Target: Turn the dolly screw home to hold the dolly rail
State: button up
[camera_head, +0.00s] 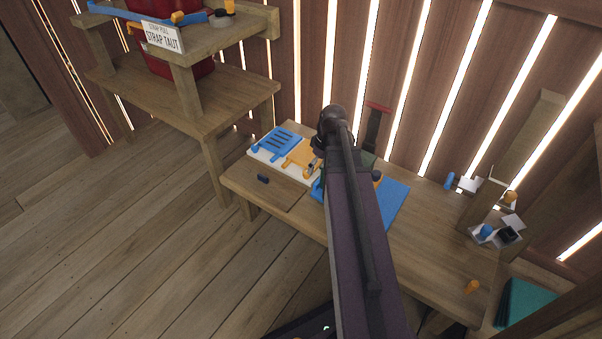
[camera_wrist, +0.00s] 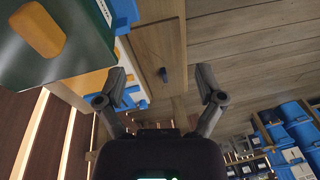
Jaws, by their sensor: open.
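I cannot pick out the dolly screw or the dolly rail with certainty. In the wrist view, my gripper (camera_wrist: 161,82) has its two fingers spread wide with nothing between them. A rounded orange piece (camera_wrist: 38,30) sits on a dark green block (camera_wrist: 85,40) at the upper left, outside the fingers. In the head view, my arm hides most of the gripper and the middle of the bench. Another orange knob (camera_head: 472,286) stands at the bench's front right.
The wooden bench (camera_head: 440,245) holds a blue mat (camera_head: 396,201), blue and yellow plates (camera_head: 278,144), and a panel with a dark handle (camera_head: 263,179). A shelf with a "STRAP TAUT" sign (camera_head: 163,37) is at the upper left.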

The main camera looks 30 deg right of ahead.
jog(key=a+m, duration=0.1)
jog(key=a, duration=0.5)
jog(key=shift+f, duration=0.15)
dwell(0.6)
jog(key=s+a+m+h, duration=0.2)
jog(key=s+a+m, duration=0.15)
jog(key=a, duration=1.25)
notch_tip(320, 180, up, 38)
jog(key=p, duration=3.7)
jog(key=shift+s+f+g+p, duration=0.15)
jog(key=shift+g+p, duration=0.25)
jog(key=shift+f+n, duration=0.1)
jog(key=shift+n, duration=0.15)
